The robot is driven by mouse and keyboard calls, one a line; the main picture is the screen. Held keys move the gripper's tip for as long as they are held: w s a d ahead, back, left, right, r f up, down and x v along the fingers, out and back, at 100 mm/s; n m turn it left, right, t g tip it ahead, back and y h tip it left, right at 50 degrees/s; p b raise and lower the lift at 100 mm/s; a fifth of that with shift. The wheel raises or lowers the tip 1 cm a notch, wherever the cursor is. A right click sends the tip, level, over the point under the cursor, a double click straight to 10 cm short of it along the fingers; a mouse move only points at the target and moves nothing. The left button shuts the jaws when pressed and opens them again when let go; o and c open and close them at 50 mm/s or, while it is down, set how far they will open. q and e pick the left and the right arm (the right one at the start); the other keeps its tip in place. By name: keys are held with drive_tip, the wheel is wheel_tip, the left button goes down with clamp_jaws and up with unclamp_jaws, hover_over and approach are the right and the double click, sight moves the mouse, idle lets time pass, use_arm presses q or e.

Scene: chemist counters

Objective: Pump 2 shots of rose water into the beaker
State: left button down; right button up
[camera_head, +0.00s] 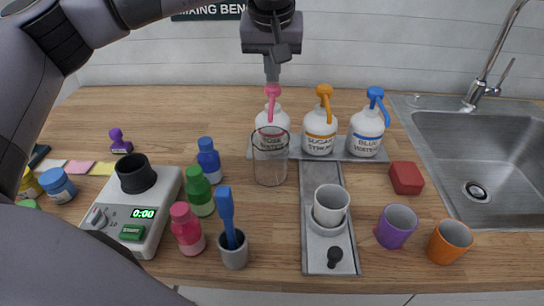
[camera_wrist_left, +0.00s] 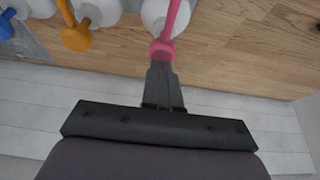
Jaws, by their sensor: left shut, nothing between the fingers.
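The rose water bottle (camera_head: 262,118) is white with a pink pump (camera_head: 273,91) and stands leftmost of three pump bottles. Its label is partly hidden behind the clear beaker (camera_head: 270,168), which stands upright in front of it and looks empty. My left gripper (camera_head: 272,80) is shut and empty, pointing down right over the pink pump head. In the left wrist view the closed fingertips (camera_wrist_left: 162,68) meet the pink pump head (camera_wrist_left: 162,50); I cannot tell whether they press on it. My right gripper is not in view.
Sugar syrup (camera_head: 320,133) and blue water (camera_head: 366,132) bottles stand to the right on a grey tray. A grey rail with a white cup (camera_head: 331,203), coloured bottles, a timer device (camera_head: 131,214) and purple (camera_head: 396,226) and orange cups (camera_head: 450,241) lie nearer. The sink (camera_head: 480,165) is at right.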

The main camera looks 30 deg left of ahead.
use_arm(q)
drive_tip(key=shift+f+b, duration=0.45)
drive_tip(key=shift+f, duration=0.6)
drive_tip(key=shift+r+p, duration=1.15)
drive_tip(key=shift+r, duration=0.15)
drive_tip(key=shift+f, duration=0.1)
